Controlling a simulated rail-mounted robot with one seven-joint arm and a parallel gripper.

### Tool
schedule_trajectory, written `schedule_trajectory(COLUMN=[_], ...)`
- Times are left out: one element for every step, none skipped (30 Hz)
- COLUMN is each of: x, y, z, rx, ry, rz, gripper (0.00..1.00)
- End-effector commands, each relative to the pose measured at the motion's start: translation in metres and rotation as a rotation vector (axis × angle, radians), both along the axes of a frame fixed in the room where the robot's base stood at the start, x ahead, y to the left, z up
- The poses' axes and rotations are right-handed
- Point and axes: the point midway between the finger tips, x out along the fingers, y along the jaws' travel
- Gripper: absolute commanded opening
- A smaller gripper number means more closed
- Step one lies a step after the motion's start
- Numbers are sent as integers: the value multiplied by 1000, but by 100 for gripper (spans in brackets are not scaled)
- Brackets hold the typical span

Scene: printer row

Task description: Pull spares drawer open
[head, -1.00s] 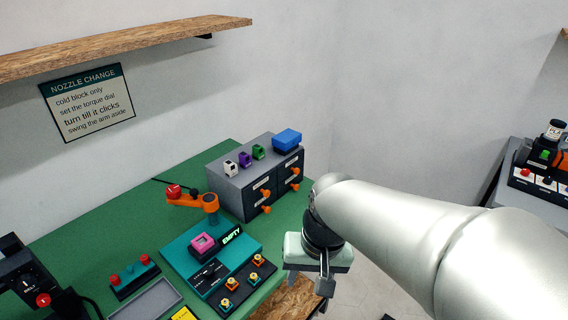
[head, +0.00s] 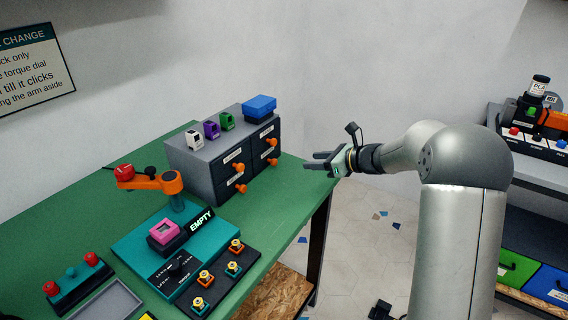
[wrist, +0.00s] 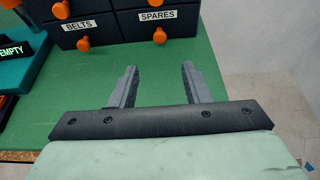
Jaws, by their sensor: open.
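The spares drawer (wrist: 186,22) is the lower right drawer of a grey cabinet, with a white SPARES label and an orange knob (wrist: 159,36). In the head view its front (head: 262,174) looks flush with the cabinet. My gripper (wrist: 159,68) is open and empty. Its two fingers point toward the cabinet, with the spares knob beyond the gap between them, apart from both. In the head view my gripper (head: 311,161) is to the right of the cabinet, near the bench's right edge.
The belts drawer (wrist: 111,30), with its orange knob, is left of the spares drawer. The green bench (head: 295,185) is clear in front of the cabinet. An orange swing arm (head: 155,183) and a teal EMPTY station (head: 140,240) stand to the left. A blue box (head: 259,107) sits on the cabinet.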

Motion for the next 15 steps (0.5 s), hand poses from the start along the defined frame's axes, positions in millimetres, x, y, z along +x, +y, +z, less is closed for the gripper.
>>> schedule_trajectory(x=[4, 7, 12, 14, 18, 22, 25, 27, 32, 35, 38, 42, 44, 47, 51], y=[10, 16, 23, 28, 33, 40, 45, 51, 58, 63, 69, 75, 80, 85, 90], z=[-5, -8, -11, -14, -16, -19, -22, -25, -28, -31, -33, -36, -38, -40, -44], rx=[0, 0, 0, 0, -1, -1, -1, -1, -1, -1, -3, -1, -1, -2, -3], ry=[2, 2, 2, 2, 3, 2, 2, 2, 2, 2, 2, 2, 2, 1, 1], rz=[5, 6, 4, 5, 6, 5, 4, 5, 5, 5, 5, 5, 5, 4, 4], gripper=[43, 43, 43, 43, 43, 43, 43, 43, 43, 43, 43, 43, 43, 43, 43])
